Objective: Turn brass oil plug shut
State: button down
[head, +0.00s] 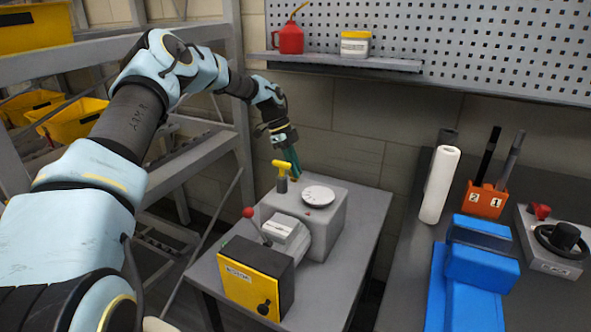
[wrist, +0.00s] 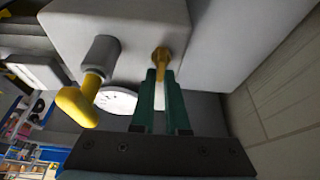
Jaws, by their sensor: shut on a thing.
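The brass oil plug (wrist: 160,56) sticks out of the grey housing (wrist: 130,20) in the wrist view. My gripper (wrist: 159,76) has its two green fingers shut on the plug's outer end. In the head view my gripper (head: 295,173) reaches down at the back of the grey housing (head: 335,228), behind the yellow-handled fitting. The plug itself is hidden there. How far the plug is turned cannot be told.
A yellow T-handle (head: 282,165) on a grey stem stands close beside my gripper; it also shows in the wrist view (wrist: 75,106). A white round dial (head: 318,195) lies on the housing top. A red-knobbed lever (head: 248,212) and yellow-fronted box (head: 252,285) are nearer.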

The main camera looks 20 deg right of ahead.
dwell(0.4)
jog(key=c, duration=0.9)
grip_release()
jog(key=shift+w+a+r, duration=0.1)
jog(key=shift+w+r, duration=0.1)
jog(key=shift+r, duration=0.2)
jog(key=v, duration=0.1)
jog(key=b+v, duration=0.1)
jog(key=v, duration=0.2)
jog(key=shift+w+a+b, duration=0.3)
jog(key=shift+w+b, duration=0.05)
jog(key=shift+b, duration=0.05)
jog(key=w+a, duration=0.2)
jog(key=w, duration=0.1)
jog(key=w+a+b, duration=0.1)
jog(key=w+a, duration=0.3)
jog(key=w, duration=0.1)
jog(key=shift+w+a, duration=0.35)
jog(key=shift+s, duration=0.1)
